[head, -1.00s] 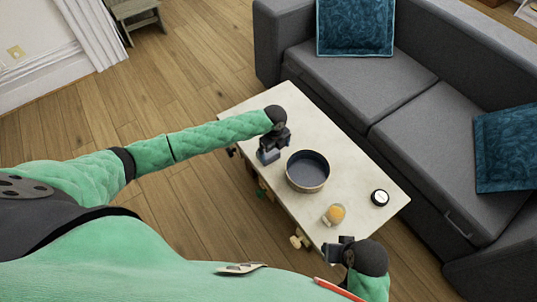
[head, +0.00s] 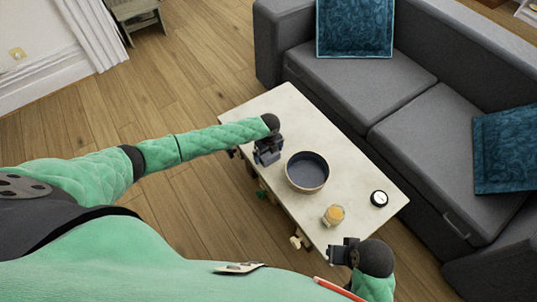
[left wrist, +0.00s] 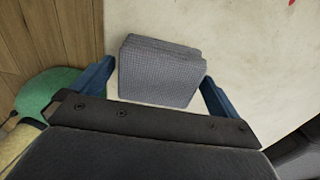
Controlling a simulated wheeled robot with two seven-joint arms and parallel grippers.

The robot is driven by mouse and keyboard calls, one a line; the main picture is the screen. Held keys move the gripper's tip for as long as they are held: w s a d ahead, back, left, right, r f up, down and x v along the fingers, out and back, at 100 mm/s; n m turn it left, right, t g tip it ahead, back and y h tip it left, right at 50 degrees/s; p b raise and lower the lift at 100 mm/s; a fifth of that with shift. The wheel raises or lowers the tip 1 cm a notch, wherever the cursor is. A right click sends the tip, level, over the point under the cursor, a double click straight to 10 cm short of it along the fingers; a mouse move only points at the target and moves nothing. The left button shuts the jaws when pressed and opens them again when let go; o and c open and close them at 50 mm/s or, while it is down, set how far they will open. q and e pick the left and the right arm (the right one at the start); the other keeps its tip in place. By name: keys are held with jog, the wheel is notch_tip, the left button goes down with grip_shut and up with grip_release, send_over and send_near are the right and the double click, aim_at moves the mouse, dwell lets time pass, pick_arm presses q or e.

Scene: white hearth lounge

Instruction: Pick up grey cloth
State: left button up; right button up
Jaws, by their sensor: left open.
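The grey cloth (left wrist: 163,72) is a folded, woven-looking stack lying on the pale tabletop in the left wrist view. My left gripper (left wrist: 157,78) is open, with one blue finger on each side of the cloth and gaps between. It also shows in the head view (head: 266,158), over the table's left part, beside the dark bowl. There the arm and gripper hide the cloth, or I cannot make it out. My right gripper (head: 336,253) is by the table's near right end; I cannot tell whether its jaws are open.
A grey sofa (head: 420,120) stands along the far side. Coloured objects (head: 300,239) show below the table's near edge.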

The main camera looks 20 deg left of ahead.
aim_at(269, 153)
pick_arm(q)
jog(key=shift+f, duration=0.1)
pick_arm(e)
jog(key=shift+w+d, duration=0.1)
jog(key=shift+w, duration=0.1)
pick_arm(q)
jog(key=c, duration=0.9)
jog(key=r, duration=0.3)
jog(key=r+b, duration=0.1)
jog(key=shift+s+d+r, duration=0.1)
jog(key=shift+s+r, duration=0.1)
jog(key=shift+s, duration=0.05)
jog(key=s+d+r+b, duration=0.1)
jog(key=s+d+r, duration=0.4)
jog(key=s, duration=0.4)
jog(key=shift+s+d+r, duration=0.15)
jog(key=shift+s+r, duration=0.2)
jog(key=shift+r, duration=0.45)
pick_arm(e)
jog(key=shift+t+y, duration=0.4)
jog(key=a+f, duration=0.1)
jog(key=w+a+f, duration=0.1)
jog(key=a+f, duration=0.1)
jog(key=shift+w, duration=0.1)
